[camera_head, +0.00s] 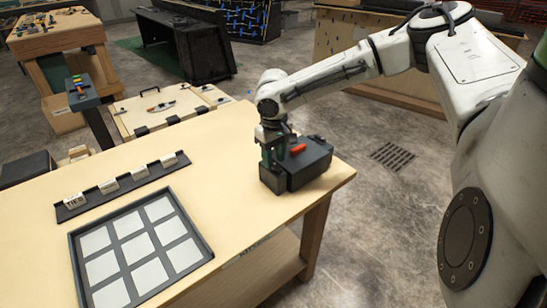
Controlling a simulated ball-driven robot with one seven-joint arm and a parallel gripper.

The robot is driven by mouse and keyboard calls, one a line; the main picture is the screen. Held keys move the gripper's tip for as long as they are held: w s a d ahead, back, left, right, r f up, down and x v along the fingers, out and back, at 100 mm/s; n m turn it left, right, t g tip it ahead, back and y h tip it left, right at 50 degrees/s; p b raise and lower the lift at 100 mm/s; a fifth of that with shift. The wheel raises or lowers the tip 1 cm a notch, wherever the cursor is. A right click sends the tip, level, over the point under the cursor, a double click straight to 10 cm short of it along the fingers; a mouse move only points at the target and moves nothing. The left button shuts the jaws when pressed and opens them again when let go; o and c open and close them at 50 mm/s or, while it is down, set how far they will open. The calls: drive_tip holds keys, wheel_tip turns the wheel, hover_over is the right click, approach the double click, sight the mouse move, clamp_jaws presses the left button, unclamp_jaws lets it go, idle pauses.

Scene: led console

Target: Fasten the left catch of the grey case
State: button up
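The dark grey case (312,170) sits near the right end of the pale wooden table, with its lid appearing down. An orange-red part (298,149), which may be a catch, shows on its upper front side. My gripper (272,160) points down at the left end of the case, close to or touching it. The gripper and wrist hide part of the case's left side, so the left catch cannot be clearly seen. The gap between my fingers is too small and dark to make out.
A dark-framed panel with several pale square tiles (100,268) lies at the table's front left. A dark strip with several white labels (72,205) lies behind it. The wooden tabletop (235,205) between them and the case is clear. A floor grate (392,157) is at right.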

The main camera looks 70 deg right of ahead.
drive_tip(key=shift+f, duration=0.35)
drive_tip(key=shift+c, duration=0.3)
clamp_jaws()
